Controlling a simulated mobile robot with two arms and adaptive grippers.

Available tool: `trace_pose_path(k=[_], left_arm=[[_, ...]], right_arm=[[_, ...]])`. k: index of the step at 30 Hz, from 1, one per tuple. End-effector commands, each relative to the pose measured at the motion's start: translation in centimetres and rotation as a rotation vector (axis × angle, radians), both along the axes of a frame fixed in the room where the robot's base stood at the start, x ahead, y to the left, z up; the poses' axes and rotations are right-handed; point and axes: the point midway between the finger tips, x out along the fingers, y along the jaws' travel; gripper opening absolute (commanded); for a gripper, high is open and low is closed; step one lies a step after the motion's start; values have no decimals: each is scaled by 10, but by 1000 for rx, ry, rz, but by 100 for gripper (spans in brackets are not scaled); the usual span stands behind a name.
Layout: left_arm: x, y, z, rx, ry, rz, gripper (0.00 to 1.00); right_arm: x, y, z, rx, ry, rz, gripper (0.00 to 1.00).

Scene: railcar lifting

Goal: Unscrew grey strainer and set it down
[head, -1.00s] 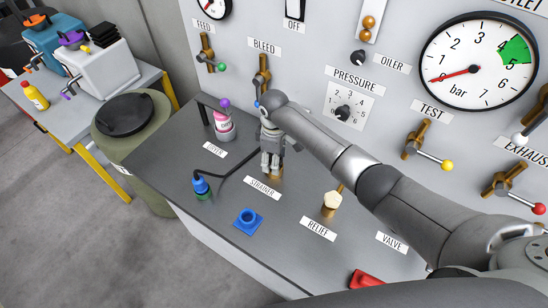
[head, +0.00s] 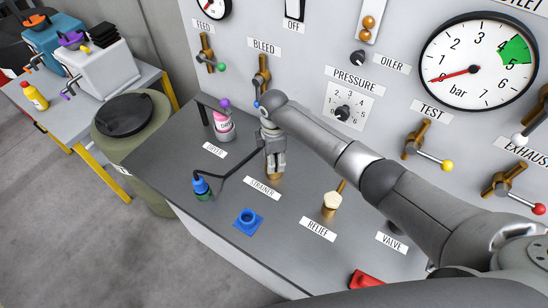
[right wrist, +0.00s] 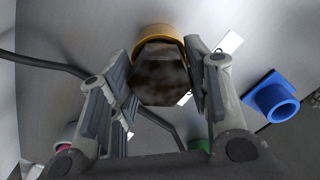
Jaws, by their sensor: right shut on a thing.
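The strainer stands by the STRAINER label (head: 263,187) on the bench top. In the right wrist view it shows as a dark, mottled hexagonal cap (right wrist: 160,75) with a brass ring (right wrist: 157,33) behind it. My right gripper (head: 275,167) reaches down over it from above and mostly hides it in the head view. In the right wrist view the two fingers of the right gripper (right wrist: 162,80) are closed on opposite sides of the cap. I cannot tell whether the thread is loose. My left gripper is not in view.
A blue square socket (head: 249,221), a blue-capped hose end (head: 201,186) and a pink-and-white cup (head: 223,126) stand nearby. A brass relief fitting (head: 331,203) is to the right. The upright panel (head: 310,60) rises behind. The bench front is mostly clear.

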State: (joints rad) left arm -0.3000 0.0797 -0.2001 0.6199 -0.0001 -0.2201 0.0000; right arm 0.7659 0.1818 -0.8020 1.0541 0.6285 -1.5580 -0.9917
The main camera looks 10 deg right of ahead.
Motion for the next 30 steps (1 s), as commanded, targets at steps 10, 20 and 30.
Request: trace_pose_path(k=[10,20,30], left_arm=[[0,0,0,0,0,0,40],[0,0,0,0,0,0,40],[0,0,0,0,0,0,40]], right_arm=[[0,0,8,1,1,33,20],[0,0,22,2,-1,31,20],[1,0,36,2,-2,31,20]])
